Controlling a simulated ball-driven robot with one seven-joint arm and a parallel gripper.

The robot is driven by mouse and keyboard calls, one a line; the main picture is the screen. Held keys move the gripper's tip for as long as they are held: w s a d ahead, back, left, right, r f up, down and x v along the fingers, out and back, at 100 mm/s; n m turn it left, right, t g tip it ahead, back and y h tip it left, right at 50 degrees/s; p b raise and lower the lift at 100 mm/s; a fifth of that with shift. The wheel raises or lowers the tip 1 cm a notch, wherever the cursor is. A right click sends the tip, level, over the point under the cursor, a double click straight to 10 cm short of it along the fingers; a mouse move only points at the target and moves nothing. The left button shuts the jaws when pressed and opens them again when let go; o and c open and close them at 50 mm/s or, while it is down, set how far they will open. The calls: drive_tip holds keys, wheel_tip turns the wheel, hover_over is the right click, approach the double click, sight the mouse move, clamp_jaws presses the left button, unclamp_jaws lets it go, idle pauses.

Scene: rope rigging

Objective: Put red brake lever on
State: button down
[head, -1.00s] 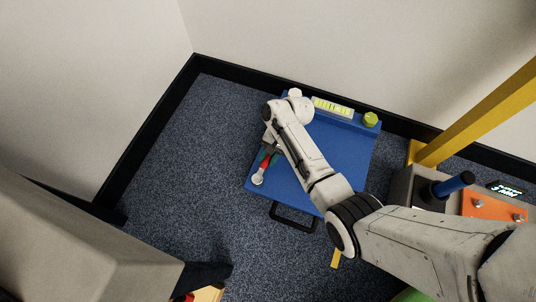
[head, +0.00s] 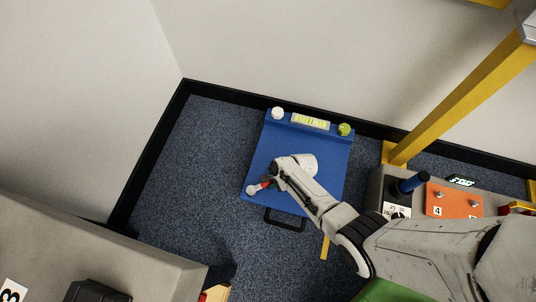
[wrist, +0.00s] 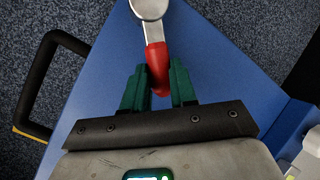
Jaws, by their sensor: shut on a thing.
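My gripper (wrist: 159,84) has green fingers and is shut on the red handle of a tool (wrist: 156,62) with a round silver head. In the wrist view the handle runs between the fingers and the head points away from them. In the head view this red-handled tool (head: 253,190) shows over the front left of a blue tabletop (head: 258,160); its height above the top is unclear. I cannot tell whether it is the brake lever. A red and yellow part (head: 518,207) is cut off at the right edge.
A white knob (head: 277,113), a yellow-marked strip (head: 310,122) and a green knob (head: 345,129) line the blue top's back. At right are a blue-handled lever (head: 411,184), an orange panel (head: 454,200) and a yellow post (head: 455,102). Blue carpet (head: 200,150) is clear at left.

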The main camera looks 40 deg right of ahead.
drive_tip(key=shift+s+a+r+m+t+h+p, duration=0.2)
drive_tip(key=shift+s+m+p, duration=0.2)
drive_tip(key=shift+m+p, duration=0.25)
drive_tip(key=shift+s+a+r+m+t+h+p, duration=0.1)
drive_tip(key=shift+s+a+m+h+p, duration=0.1)
drive_tip(key=shift+s+m+p, duration=0.3)
drive_tip(key=shift+s+a+f+m+t+h+p, duration=0.15)
drive_tip(key=shift+s+a+m+h+p, duration=0.05)
drive_tip(key=shift+m+p, duration=0.35)
drive_tip(key=shift+s+a+f+m+t+h+p, duration=0.1)
drive_tip(key=shift+s+a+m+t+h+p, duration=0.1)
drive_tip(key=shift+m+p, duration=0.3)
drive_tip(key=c, duration=0.9)
unclamp_jaws()
drive_tip(key=shift+s, duration=0.1)
drive_tip(key=p+v, duration=0.9)
drive_tip(key=v, duration=0.1)
drive_tip(key=shift+r, duration=0.35)
drive_tip(key=shift+d, duration=0.1)
